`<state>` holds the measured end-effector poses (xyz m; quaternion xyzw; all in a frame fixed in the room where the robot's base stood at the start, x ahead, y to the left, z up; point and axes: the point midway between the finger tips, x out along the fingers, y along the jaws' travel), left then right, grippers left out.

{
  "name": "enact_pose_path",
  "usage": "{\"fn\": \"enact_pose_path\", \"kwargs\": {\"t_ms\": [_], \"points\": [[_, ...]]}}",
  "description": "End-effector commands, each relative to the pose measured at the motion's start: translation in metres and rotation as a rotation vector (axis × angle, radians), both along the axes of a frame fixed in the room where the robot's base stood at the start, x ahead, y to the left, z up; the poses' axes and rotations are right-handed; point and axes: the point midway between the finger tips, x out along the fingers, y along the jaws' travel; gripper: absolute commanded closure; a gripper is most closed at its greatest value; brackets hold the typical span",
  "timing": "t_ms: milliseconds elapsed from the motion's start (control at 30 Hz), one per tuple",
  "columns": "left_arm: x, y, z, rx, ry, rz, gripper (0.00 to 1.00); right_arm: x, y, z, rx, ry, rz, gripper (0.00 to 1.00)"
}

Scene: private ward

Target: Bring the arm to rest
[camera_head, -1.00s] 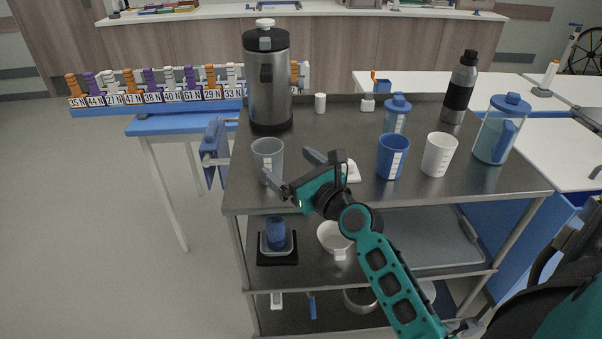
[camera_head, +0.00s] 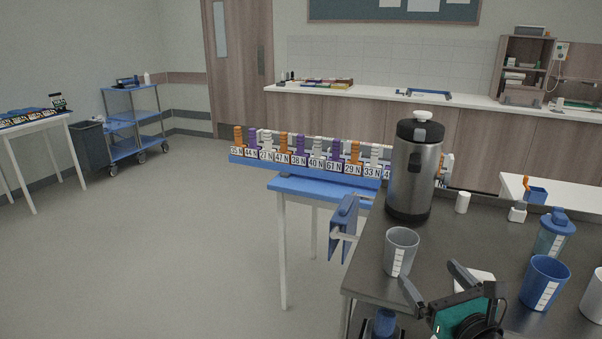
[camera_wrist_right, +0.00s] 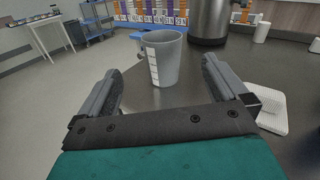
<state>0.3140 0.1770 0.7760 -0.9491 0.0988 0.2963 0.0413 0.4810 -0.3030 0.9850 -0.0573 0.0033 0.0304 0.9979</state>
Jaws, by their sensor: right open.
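My right gripper (camera_head: 432,283) is at the lower right of the head view, over the front of the dark cart top (camera_head: 350,281). Its two fingers are apart with nothing between them. A grey translucent cup (camera_head: 400,252) with a white scale label stands upright just beyond the fingertips. In the right wrist view, the fingers (camera_wrist_right: 163,88) stand wide on either side and the cup (camera_wrist_right: 165,60) is ahead of them, apart from both. My left gripper is not in view.
A steel urn (camera_head: 412,170) stands behind the cup. A blue cup (camera_head: 543,283), a lidded blue bottle (camera_head: 553,235) and a white container (camera_head: 463,203) stand to the right. A white pad (camera_wrist_right: 262,108) lies beside the right finger. Open floor (camera_head: 190,230) is at the left.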

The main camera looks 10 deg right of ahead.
Motion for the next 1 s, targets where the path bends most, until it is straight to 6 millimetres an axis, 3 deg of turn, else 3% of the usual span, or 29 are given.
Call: {"fn": "enact_pose_path", "kwargs": {"t_ms": [167,533,800,1000], "points": [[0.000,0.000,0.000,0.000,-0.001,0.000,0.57,-0.012,0.017,-0.035,-0.373,0.067,0.042,0.00],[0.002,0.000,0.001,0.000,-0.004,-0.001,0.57,-0.071,0.069,-0.130,-1.602,0.122,0.359,0.00],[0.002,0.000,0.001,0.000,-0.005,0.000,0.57,-0.127,0.104,-0.183,-2.430,-0.064,0.708,0.00],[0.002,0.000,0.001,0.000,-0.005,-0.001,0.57,-0.158,0.121,-0.204,-2.813,-0.263,0.891,0.00]]}}
